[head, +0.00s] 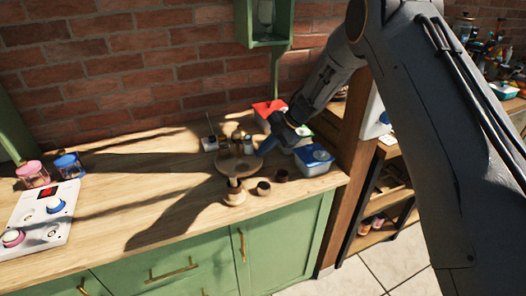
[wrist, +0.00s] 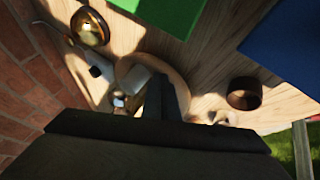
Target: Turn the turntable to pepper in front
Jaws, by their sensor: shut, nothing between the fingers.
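The turntable (head: 250,167) is a round wooden disc on the wooden counter, with several small containers standing on it. In the wrist view, part of its rim (wrist: 180,75) shows behind my fingers. A pale block-like container (wrist: 134,78) stands on it there. I cannot tell which container is the pepper. My gripper (head: 268,144) is at the right side of the turntable in the head view. In the wrist view, its dark fingers (wrist: 162,98) are together with nothing between them and overlap the disc. I cannot tell whether they touch anything. My gripper hides part of the disc.
Small dark cups (head: 263,188) stand in front and to the right; one shows in the wrist view (wrist: 243,93). A blue tub (head: 314,162) and a red-topped box (head: 268,108) stand nearby. A brick wall is behind. The counter's left middle is clear.

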